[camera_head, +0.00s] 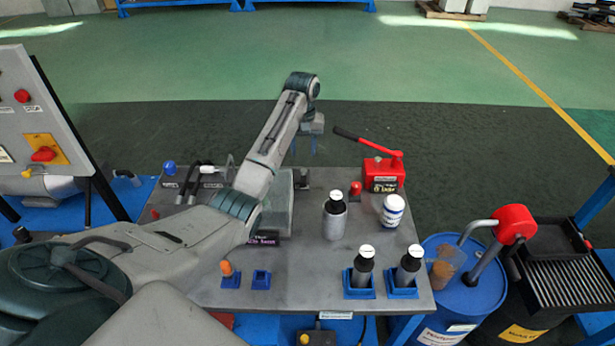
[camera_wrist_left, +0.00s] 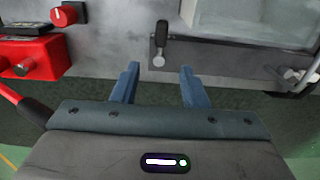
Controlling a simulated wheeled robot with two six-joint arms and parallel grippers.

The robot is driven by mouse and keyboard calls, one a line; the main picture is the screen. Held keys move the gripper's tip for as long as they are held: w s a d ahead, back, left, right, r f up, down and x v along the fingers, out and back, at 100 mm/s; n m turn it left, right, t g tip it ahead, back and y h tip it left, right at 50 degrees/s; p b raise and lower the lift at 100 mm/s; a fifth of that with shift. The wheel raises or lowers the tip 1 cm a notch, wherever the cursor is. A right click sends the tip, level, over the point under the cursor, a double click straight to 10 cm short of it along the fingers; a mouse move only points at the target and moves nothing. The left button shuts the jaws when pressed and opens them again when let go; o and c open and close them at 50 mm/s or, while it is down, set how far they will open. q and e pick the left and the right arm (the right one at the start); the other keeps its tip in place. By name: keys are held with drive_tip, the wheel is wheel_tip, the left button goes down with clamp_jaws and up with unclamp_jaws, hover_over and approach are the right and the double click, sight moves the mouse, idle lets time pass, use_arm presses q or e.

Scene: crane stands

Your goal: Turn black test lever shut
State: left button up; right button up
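In the left wrist view, a short black lever (camera_wrist_left: 162,33) points toward the top of the picture, with a round silver end (camera_wrist_left: 158,61) below it. It sits beside a grey box with a clear window (camera_wrist_left: 240,22). My left gripper (camera_wrist_left: 160,67) is open and empty, its two blue fingers apart below the lever, one toward each side of it. I cannot tell whether they touch it. In the head view, the left gripper (camera_head: 314,147) hangs above the bench's far edge, near a small dark fitting (camera_head: 303,179). My right gripper is not in view.
A red pump (camera_head: 384,173) with a long handle and a red knob (camera_head: 355,188) stand right of the gripper. A grey bottle (camera_head: 335,220) and a white jar (camera_head: 392,211) stand on the bench (camera_head: 305,285). Blue holders with bottles are nearer. My left arm covers the bench's left part.

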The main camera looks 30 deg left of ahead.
sight(304, 176)
use_arm(q)
wheel_tip(304, 176, down, 10)
drive_tip(key=p, duration=0.2)
drive_tip(key=shift+s+f+p, duration=0.15)
drive_tip(key=shift+f+p, duration=0.1)
drive_tip(key=shift+p, duration=0.1)
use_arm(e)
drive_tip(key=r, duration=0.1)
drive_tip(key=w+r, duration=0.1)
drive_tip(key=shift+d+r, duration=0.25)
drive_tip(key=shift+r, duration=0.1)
use_arm(q)
clamp_jaws()
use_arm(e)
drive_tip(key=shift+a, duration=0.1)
